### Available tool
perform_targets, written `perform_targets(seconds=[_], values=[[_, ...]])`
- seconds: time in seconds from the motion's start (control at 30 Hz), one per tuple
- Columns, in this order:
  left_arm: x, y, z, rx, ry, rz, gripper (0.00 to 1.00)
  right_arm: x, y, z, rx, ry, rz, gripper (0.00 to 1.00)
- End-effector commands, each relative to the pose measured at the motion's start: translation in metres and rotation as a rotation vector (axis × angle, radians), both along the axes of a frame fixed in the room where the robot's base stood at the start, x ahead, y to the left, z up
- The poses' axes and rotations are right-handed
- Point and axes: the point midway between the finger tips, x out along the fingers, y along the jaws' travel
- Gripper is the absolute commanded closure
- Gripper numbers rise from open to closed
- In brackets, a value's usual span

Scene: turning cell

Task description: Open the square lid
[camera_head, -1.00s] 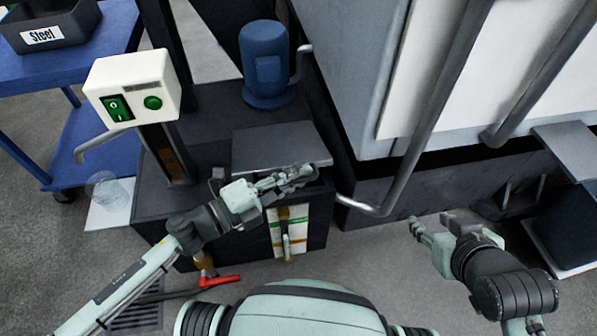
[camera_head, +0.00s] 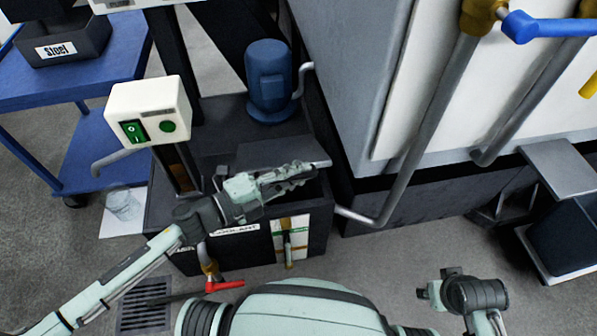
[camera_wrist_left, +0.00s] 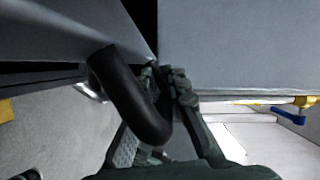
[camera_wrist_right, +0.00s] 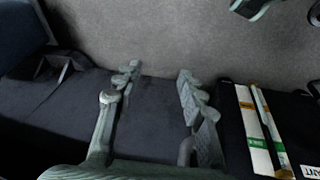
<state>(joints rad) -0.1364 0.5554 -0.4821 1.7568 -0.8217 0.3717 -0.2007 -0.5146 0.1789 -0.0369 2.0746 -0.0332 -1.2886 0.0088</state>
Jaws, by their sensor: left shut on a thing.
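The square lid (camera_head: 272,153) is the grey plate on top of the dark coolant tank (camera_head: 305,235). It looks narrower from the head, as if tilted up, and is partly hidden by my left gripper (camera_head: 302,174). In the left wrist view, the lid's grey plate (camera_wrist_left: 55,30) fills the upper left, and the fingers are shut on its curved black handle (camera_wrist_left: 130,95). My right gripper (camera_head: 432,289) is apart from the tank; in the right wrist view its fingers (camera_wrist_right: 157,80) are spread and empty.
A blue motor (camera_head: 268,80) stands behind the lid, and a white switch box (camera_head: 150,110) is to its left. The big machine with pipes (camera_head: 420,120) closes off the right. A red-handled valve (camera_head: 222,286) is low in front. Floor is clear before the tank's right side.

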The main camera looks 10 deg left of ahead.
Motion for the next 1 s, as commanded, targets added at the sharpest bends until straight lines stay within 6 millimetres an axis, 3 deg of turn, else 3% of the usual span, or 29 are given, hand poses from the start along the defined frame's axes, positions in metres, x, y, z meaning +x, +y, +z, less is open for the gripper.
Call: perform_targets(seconds=[0.03,0.43,0.97,1.0], values=[[0.004,-0.003,0.012,-0.008,-0.014,-0.001,1.0,0.0,0.0,-0.003,0.003,0.004,0.001,0.6],[0.012,-0.001,0.022,-0.008,-0.016,-0.002,1.0,-0.001,0.002,-0.034,0.02,0.017,0.001,0.6],[0.012,-0.001,0.023,-0.008,-0.016,-0.003,1.0,-0.002,0.002,-0.039,0.023,0.017,0.001,0.6],[0.012,-0.001,0.023,-0.008,-0.016,-0.003,0.83,-0.002,0.003,-0.039,0.023,0.017,0.001,0.6]])
